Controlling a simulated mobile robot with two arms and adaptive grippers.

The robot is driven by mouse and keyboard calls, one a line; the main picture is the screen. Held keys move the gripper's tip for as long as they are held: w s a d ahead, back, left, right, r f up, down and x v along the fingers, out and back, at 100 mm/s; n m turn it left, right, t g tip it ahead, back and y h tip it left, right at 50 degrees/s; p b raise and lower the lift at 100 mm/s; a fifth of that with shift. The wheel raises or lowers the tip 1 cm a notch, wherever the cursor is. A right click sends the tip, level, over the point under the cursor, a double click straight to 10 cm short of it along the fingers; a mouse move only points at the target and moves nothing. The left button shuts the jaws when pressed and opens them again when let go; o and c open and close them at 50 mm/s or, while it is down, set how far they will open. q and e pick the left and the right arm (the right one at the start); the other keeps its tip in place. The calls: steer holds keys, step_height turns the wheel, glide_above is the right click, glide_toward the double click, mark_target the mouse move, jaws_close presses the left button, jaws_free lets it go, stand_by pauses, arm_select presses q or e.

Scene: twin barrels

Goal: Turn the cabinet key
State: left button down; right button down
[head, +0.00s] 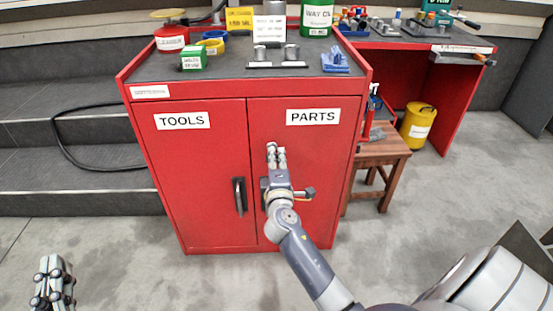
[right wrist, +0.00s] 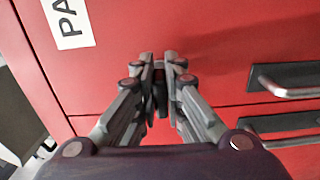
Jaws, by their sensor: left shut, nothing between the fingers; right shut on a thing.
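The red cabinet (head: 205,150) stands in the middle of the head view, with its TOOLS and PARTS doors closed. My right gripper (head: 275,150) reaches to the upper left part of the PARTS door. In the right wrist view my right gripper (right wrist: 160,62) is shut at the door face. A small dark thing shows between its fingers, apparently the cabinet key, but the fingers hide most of it, so I cannot tell how far it is turned. My left gripper (head: 52,283) is shut and empty at the lower left, low in front of the cabinet.
The TOOLS door has a dark handle (head: 240,197); the PARTS door handle (right wrist: 285,85) is close beside my right gripper. Cans and boxes stand on the cabinet top. A wooden stool (head: 385,150) and a yellow can (head: 418,127) are at right. The floor in front is clear.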

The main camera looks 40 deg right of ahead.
steer(key=c, duration=1.7)
jaws_free()
steer(key=shift+s, duration=0.1)
steer(key=v, duration=1.2)
steer(key=shift+f, duration=0.1)
steer(key=shift+a, duration=0.1)
